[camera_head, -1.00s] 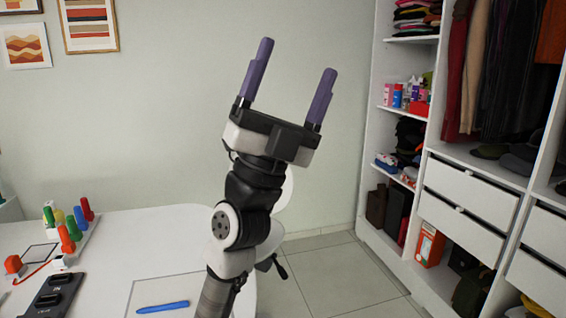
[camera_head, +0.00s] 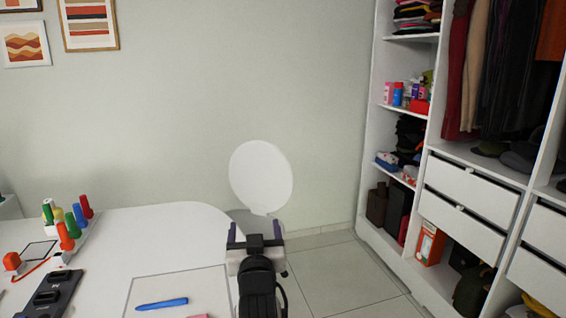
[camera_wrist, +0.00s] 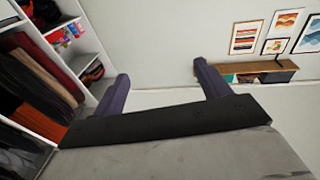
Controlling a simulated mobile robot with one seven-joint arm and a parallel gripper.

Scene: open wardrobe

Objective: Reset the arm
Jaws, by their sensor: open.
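My gripper (camera_head: 254,233) is at the bottom centre of the head view, low beside the right end of the white table. Its two purple fingers are spread apart with nothing between them. In the wrist view the fingers (camera_wrist: 162,88) also stand wide apart and empty, with the wall and floor beyond. Most of my arm is below the head view's lower edge.
The white table (camera_head: 180,222) on the left holds a blue marker (camera_head: 161,304), a black device (camera_head: 52,292) and several coloured bottles. A white round disc (camera_head: 261,177) stands behind my gripper. The open wardrobe (camera_head: 366,200) is at right, with clear floor (camera_head: 345,270) between.

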